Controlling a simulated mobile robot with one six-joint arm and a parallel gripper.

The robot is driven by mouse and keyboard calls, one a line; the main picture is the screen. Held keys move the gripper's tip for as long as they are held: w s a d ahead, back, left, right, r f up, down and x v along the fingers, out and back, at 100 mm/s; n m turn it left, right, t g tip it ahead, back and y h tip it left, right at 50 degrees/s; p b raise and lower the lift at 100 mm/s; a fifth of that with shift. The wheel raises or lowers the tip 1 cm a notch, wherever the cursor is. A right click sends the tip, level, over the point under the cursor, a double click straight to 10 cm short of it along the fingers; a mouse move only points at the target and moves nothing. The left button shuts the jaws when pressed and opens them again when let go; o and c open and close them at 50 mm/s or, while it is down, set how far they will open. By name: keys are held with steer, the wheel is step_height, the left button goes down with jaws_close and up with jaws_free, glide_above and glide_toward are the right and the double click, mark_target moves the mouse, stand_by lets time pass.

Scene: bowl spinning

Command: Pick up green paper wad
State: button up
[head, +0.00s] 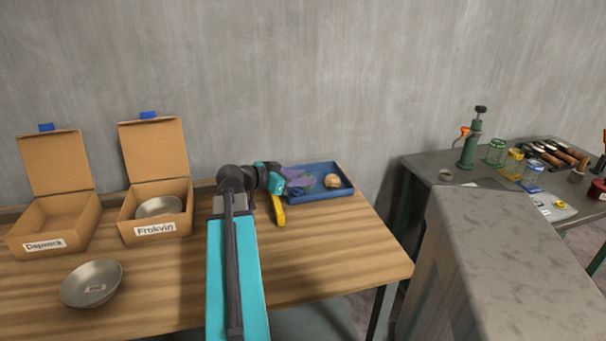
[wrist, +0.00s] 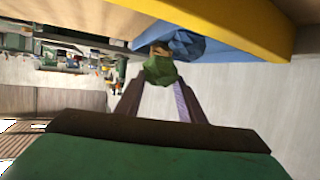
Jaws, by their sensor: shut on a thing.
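The green paper wad (wrist: 160,71) is between the tips of my gripper's purple fingers (wrist: 159,82) in the wrist view, and the fingers are shut on it. In the head view my gripper (head: 308,182) is over the left part of the blue tray (head: 321,194). The wad is mostly hidden there by the fingers. In the wrist view the blue tray (wrist: 192,42) shows just behind the wad. I cannot tell whether the wad still touches the tray.
A tan crumpled wad (head: 332,181) lies in the tray. Two open cardboard boxes, labelled Dapneck (head: 50,240) and Frokvin (head: 157,226), stand at the left. A metal bowl is in the right box (head: 158,206); another bowl (head: 92,284) sits on the wooden table (head: 330,255).

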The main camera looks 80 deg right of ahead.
steer(key=shift+s+a+r, duration=0.1)
steer(key=shift+a, duration=0.9)
steer(key=shift+r, duration=0.1)
